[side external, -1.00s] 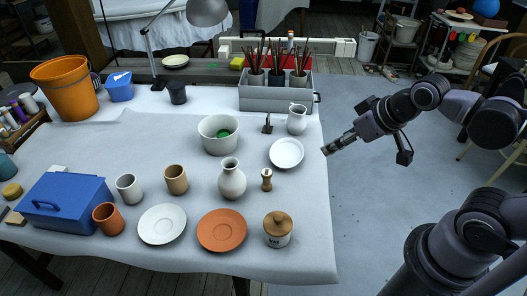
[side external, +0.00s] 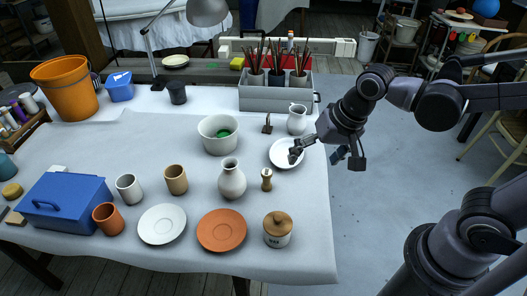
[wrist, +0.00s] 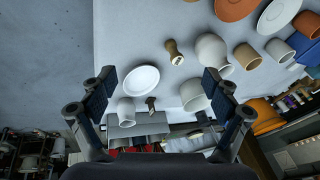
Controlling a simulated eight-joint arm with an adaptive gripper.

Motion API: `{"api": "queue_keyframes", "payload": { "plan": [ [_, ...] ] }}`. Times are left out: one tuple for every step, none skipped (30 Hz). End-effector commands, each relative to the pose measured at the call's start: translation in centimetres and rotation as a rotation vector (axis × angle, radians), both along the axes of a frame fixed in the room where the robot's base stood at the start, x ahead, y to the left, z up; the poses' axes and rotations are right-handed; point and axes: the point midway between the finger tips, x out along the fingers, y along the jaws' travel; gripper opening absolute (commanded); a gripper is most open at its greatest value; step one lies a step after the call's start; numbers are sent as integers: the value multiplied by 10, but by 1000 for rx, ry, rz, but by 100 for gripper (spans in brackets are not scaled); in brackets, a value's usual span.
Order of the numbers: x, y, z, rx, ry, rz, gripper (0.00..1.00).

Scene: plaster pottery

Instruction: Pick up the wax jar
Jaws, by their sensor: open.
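The wax jar (side external: 277,232) is a white pot with a round wooden lid and dark lettering. It stands upright near the front right of the table, right of the terracotta plate (side external: 221,232). I do not see it in the wrist view. My gripper (side external: 297,151) is over the white plate at the table's right side, behind and above the jar and apart from it. The wrist view shows the gripper (wrist: 158,82) open, its fingers spread wide with nothing between them held.
The white plate (wrist: 141,80) and a pitcher (side external: 297,120) are near my gripper. A grey brush box (side external: 270,97) stands at the back. The table's right edge beside the jar is clear.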

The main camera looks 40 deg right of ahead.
Motion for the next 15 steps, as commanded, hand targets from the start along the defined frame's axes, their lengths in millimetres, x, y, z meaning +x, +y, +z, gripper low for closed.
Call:
{"api": "queue_keyframes", "payload": {
  "plan": [
    [3, 12, -5, 23, 41, -55, 88],
    [4, 18, -8, 38, 67, -95, 88],
    [5, 26, -13, 53, 101, -151, 88],
    [5, 32, -17, 62, 127, -194, 88],
    [5, 39, -21, 70, 152, -236, 88],
    [4, 47, -26, 78, 184, -294, 88],
    [4, 53, -30, 82, 207, -337, 88],
    [4, 59, -34, 84, 230, -380, 88],
    [3, 66, -40, 85, 256, -435, 88],
    [2, 72, -44, 86, 274, -474, 88],
    [1, 76, -47, 85, 291, -512, 88],
    [0, 82, -52, 81, 310, -558, 88],
    [-1, 86, -55, 79, 322, -589, 88],
    [-2, 89, -58, 75, 333, -619, 88],
    [-3, 93, -61, 72, 344, -650, 88]
  ]
}}
